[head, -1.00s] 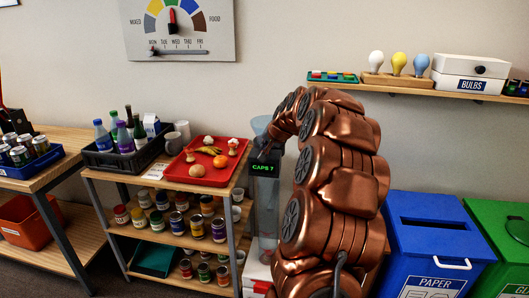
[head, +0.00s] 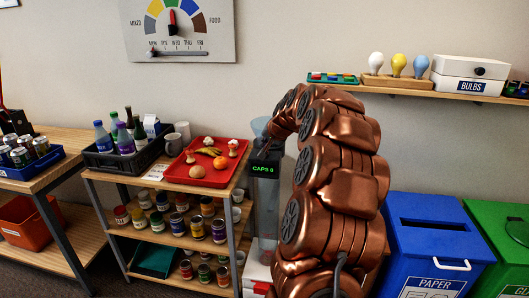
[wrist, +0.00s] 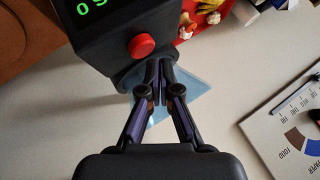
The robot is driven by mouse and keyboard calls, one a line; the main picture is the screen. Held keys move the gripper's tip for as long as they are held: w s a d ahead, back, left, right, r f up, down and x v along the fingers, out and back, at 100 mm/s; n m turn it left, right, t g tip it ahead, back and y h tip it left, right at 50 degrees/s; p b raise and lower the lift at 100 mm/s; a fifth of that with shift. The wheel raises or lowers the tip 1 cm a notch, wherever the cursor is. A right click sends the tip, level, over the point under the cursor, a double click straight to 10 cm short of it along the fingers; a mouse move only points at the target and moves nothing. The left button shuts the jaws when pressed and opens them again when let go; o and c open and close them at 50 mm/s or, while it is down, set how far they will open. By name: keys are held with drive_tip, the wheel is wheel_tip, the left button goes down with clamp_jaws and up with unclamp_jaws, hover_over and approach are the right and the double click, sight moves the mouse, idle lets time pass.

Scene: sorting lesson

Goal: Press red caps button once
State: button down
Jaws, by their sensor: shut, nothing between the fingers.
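The red button (wrist: 141,46) sits on the face of a dark box (wrist: 110,28) with a green display in the wrist view. My gripper (wrist: 160,66) is shut and empty. Its fingertips are just right of and below the button in that picture, and appear apart from it. The button is not pressed by them as far as I see. In the head view the counter's green display (head: 263,169) reads CAPS 0. My copper arm curves over beside the counter; the gripper and button are hidden there.
A pale blue funnel (wrist: 190,98) is behind my fingertips. A red tray (head: 190,178) with food pieces stands on the shelf unit left of the counter. The blue paper bin (head: 470,225) and green bin (head: 510,225) stand to the right.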

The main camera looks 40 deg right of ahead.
drive_tip(key=shift+r, duration=0.2)
drive_tip(key=shift+r+p, duration=0.9)
drive_tip(key=shift+r, duration=1.55)
drive_tip(key=shift+a, duration=0.1)
